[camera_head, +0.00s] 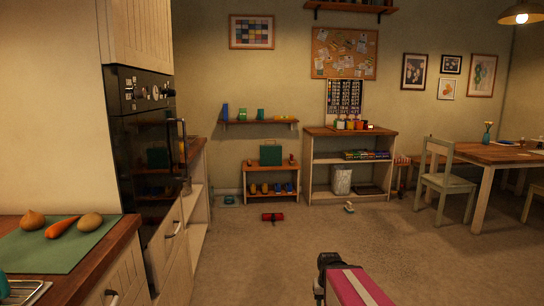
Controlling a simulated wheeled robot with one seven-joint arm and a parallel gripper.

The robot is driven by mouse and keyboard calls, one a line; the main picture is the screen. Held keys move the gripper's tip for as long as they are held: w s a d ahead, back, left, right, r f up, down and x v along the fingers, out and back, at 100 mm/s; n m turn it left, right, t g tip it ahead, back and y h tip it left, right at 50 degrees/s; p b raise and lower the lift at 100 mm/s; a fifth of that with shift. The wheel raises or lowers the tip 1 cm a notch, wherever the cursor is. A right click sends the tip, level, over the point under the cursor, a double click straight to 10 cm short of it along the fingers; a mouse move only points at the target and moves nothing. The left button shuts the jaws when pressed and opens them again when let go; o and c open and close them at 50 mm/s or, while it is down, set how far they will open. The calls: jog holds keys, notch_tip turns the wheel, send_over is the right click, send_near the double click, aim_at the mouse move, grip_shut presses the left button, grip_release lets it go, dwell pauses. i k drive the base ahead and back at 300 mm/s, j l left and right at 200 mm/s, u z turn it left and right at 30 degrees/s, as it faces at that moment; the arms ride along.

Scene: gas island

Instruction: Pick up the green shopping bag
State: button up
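A green bag-like item (271,154) with a small handle on top stands upright on the low wooden shelf unit against the back wall. It is far off and small, so I cannot tell for sure that it is the shopping bag. Part of my arm, pink with a dark joint, shows at the bottom centre, well short of the shelf. My gripper's fingertips do not show.
The low shelf unit (247,182) holds shoes. A red item (273,217) and a small pale item (349,207) lie on the floor. The counter (75,284) and oven (145,150) border the left, a chair (445,180) and table (490,154) the right. The central floor is mostly clear.

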aim_at(271, 155)
jog(key=i+z, duration=0.15)
jog(key=i, duration=0.8)
jog(key=i+j+z, duration=0.15)
jog(key=i, duration=0.85)
jog(key=i+z, duration=0.25)
jog(key=i, duration=0.7)
jog(key=i+z, duration=0.2)
jog(key=i, duration=0.75)
jog(key=i+u, duration=0.25)
jog(key=i, duration=0.15)
jog(key=i+l+u, duration=0.25)
jog(key=i, duration=0.15)
jog(key=i+l+u, duration=0.1)
jog(key=i+u, duration=0.15)
jog(key=i, duration=0.15)
